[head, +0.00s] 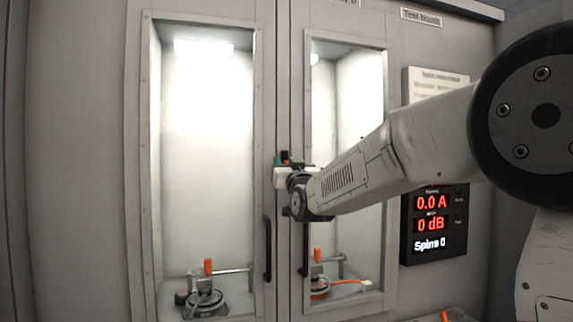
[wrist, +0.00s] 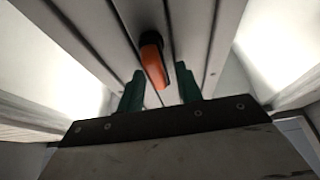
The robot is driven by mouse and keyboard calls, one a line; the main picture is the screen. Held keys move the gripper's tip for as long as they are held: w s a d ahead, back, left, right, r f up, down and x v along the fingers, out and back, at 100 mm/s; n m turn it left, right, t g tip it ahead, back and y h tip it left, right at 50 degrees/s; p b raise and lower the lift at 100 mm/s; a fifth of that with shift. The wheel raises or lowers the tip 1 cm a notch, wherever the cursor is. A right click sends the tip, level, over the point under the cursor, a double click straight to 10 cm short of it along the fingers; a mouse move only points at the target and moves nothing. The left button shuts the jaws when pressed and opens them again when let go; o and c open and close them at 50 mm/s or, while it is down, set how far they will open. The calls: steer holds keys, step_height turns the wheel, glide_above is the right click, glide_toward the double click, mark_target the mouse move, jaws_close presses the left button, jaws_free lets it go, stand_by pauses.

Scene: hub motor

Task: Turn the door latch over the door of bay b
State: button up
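The orange door latch (wrist: 152,62) shows in the wrist view, on the pale door frame ahead of my gripper (wrist: 160,88). My two green fingers stand apart, one on each side of the latch's line. The latch lies between and a little beyond them; I cannot tell whether they touch it. In the head view my gripper (head: 281,160) is at the frame between the two glazed doors, and my arm hides most of the latch area. The right-hand door (head: 394,130) is closed, under a label ending in B that is cut off by the picture's top edge.
Dark door handles stand below my gripper, one on the left door (head: 267,250) and one on the right (head: 305,250). Behind the glass are a left fixture (head: 207,298) and a right fixture (head: 320,285). A display panel (head: 433,225) reads 0.0 A and 0 dB.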

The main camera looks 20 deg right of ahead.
steer(key=shift+w, duration=0.1)
jaws_close()
steer(key=shift+m, duration=0.5)
steer(key=d+f+m+g+h, duration=0.1)
steer(key=m+g+h, duration=0.1)
steer(key=m, duration=0.5)
steer(key=d+f+m+g+h, duration=0.1)
steer(key=m+g+h, duration=0.1)
steer(key=m, duration=0.5)
steer(key=d+f+m+g+h, duration=0.1)
steer(key=m+h, duration=0.1)
steer(key=m, duration=0.5)
steer(key=shift+g+h, duration=0.4)
steer(key=shift+m, duration=0.3)
